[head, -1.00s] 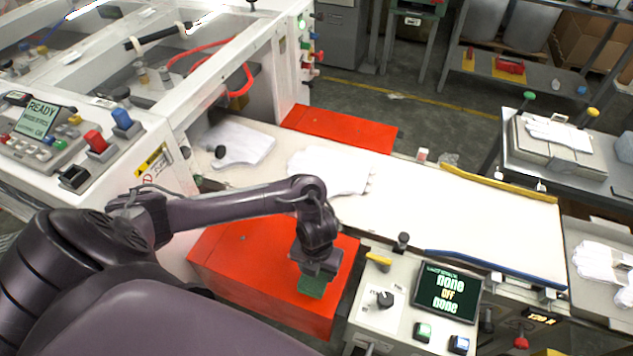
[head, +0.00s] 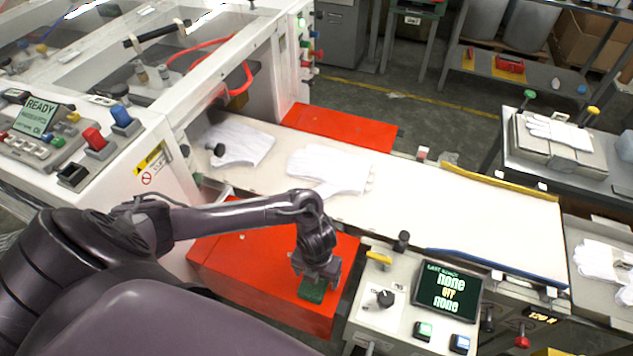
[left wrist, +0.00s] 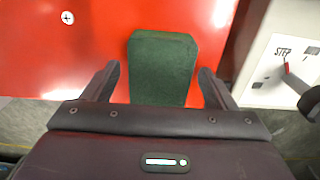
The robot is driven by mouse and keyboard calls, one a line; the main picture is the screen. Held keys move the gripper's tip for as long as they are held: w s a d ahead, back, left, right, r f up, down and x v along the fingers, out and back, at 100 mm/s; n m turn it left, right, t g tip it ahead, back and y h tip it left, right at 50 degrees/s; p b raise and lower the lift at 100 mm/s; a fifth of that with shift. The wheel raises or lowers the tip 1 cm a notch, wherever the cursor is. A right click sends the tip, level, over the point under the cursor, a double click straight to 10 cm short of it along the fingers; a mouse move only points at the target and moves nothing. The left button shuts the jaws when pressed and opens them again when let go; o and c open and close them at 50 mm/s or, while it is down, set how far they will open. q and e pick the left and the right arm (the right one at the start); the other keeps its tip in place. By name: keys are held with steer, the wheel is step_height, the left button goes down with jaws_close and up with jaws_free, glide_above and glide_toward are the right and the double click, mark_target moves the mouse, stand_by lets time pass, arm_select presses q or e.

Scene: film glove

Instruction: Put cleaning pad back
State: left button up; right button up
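The green cleaning pad (head: 312,290) lies on the near red cover (head: 235,262), close to its right edge. My left gripper (head: 318,280) is just over the pad. In the left wrist view, the pad (left wrist: 162,68) shows between the spread fingers of my left gripper (left wrist: 160,88), with a gap on each side. The fingers are open and do not appear to touch it. My right gripper is not in view.
A control panel with a screen (head: 447,292) stands right of the red cover. The white conveyor (head: 440,215) behind carries white gloves (head: 330,170). A white machine (head: 150,165) is at the left.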

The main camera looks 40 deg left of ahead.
arm_select(q)
steer(key=shift+r, duration=0.1)
steer(key=shift+r, duration=0.25)
step_height(320, 180, up, 4)
steer(key=shift+w+r, duration=0.1)
steer(key=shift+r, duration=0.15)
step_height(320, 180, up, 7)
steer(key=p, duration=0.3)
steer(key=shift+s, duration=0.2)
